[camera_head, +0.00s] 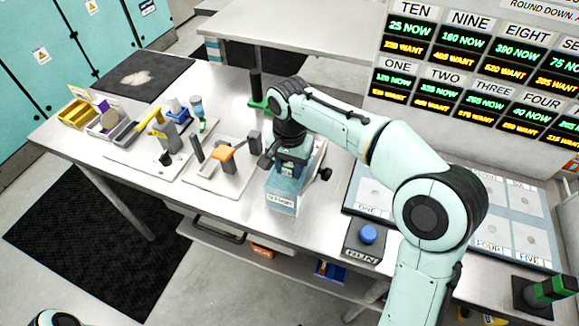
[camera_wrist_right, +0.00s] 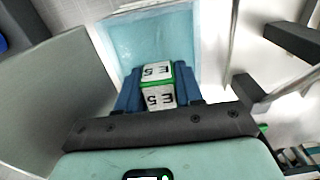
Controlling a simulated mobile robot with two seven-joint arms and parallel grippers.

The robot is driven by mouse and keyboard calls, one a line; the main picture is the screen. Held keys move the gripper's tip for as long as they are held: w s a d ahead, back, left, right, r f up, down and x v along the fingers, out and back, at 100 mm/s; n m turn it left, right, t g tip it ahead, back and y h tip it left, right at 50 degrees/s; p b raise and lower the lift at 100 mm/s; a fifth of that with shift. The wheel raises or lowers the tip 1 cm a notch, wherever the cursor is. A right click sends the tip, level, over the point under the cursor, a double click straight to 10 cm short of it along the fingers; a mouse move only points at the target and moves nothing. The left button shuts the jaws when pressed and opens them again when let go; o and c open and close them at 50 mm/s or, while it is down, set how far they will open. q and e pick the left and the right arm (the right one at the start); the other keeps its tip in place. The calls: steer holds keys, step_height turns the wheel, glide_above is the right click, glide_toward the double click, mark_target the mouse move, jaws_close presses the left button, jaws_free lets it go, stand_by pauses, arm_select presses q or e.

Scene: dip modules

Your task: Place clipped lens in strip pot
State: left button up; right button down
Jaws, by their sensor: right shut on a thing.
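My right gripper (camera_head: 291,163) is shut on a clip (camera_wrist_right: 158,86). In the right wrist view the clip is a pale block with a green edge and the marking "E5", between my blue fingers. Any lens in it is hidden from both views. The strip pot (camera_head: 282,205) is a pale blue, clear-walled box with a white label on its front. My right gripper is over it. The pot's light blue inside (camera_wrist_right: 150,40) shows just beyond the clip in the wrist view. I cannot tell how deep the clip sits. My left gripper is out of view.
An orange-topped clamp stand (camera_head: 228,153) is left of the pot, and a black knob (camera_head: 325,174) is at its right. A blue button box (camera_head: 368,236) and a marked board (camera_head: 500,225) lie further right. A grey panel (camera_wrist_right: 45,95) is close on the wrist view's left.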

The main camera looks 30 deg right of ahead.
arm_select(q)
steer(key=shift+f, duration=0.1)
arm_select(e)
steer(key=shift+f, duration=0.15)
steer(key=c, duration=1)
jaws_free()
step_height(320, 180, up, 12)
steer(key=p, duration=0.3)
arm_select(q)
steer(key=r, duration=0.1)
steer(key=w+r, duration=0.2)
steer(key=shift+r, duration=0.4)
